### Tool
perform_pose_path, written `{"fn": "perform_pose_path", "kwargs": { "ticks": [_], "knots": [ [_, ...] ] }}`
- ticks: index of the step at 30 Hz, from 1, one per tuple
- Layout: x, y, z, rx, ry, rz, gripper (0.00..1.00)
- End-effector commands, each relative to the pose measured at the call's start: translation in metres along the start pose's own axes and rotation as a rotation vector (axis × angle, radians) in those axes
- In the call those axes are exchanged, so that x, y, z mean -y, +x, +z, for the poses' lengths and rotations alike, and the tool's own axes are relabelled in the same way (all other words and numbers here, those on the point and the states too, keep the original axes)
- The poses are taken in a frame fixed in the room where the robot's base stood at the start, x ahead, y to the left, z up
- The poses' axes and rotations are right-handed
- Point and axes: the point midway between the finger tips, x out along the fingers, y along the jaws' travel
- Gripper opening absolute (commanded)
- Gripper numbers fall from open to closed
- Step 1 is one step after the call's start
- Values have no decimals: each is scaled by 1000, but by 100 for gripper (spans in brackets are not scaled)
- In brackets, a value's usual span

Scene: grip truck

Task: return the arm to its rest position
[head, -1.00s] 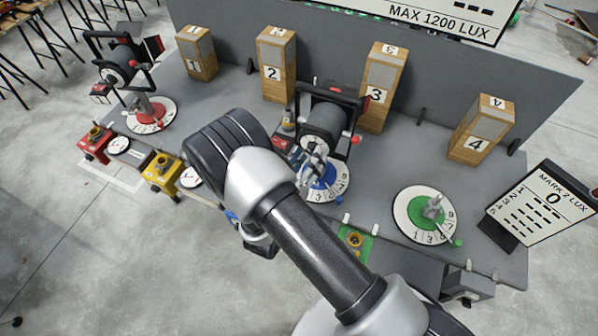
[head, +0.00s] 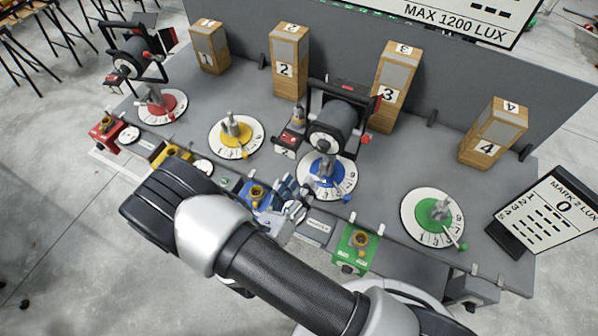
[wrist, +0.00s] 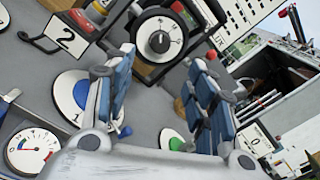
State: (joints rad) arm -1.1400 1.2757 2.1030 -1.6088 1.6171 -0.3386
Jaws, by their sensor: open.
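My arm reaches in from the bottom right of the head view and bends back at its elbow. My gripper (head: 290,205) is at the table's front edge, beside the blue control box (head: 257,196) and in front of the blue dial (head: 326,177). In the wrist view my gripper (wrist: 165,100) shows two blue-padded fingers spread apart with nothing between them. A black lamp (head: 333,125) stands on the blue dial, behind my gripper and apart from it. The wrist view also shows the lamp (wrist: 160,40) beyond the fingers.
Wooden blocks numbered 1 to 4 stand at the back, such as block 3 (head: 395,85). Another lamp (head: 130,57) stands on the red dial (head: 162,105). The yellow dial (head: 236,137) and green dial (head: 432,217) hold no lamp. A green box (head: 355,248) sits at the front edge.

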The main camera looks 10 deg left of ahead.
Motion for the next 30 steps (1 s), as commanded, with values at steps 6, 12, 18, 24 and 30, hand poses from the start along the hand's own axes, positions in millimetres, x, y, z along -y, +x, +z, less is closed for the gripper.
{"fn": "perform_pose_path", "kwargs": {
  "ticks": [6,12,18,24,30],
  "knots": [
    [0,0,0,0,0,0,50],
    [24,18,5,-79,87,-107,50],
    [104,48,2,-316,368,-428,50],
    [183,45,-20,-557,711,-770,50],
    [235,16,-46,-762,1102,-1089,50]
  ]
}}
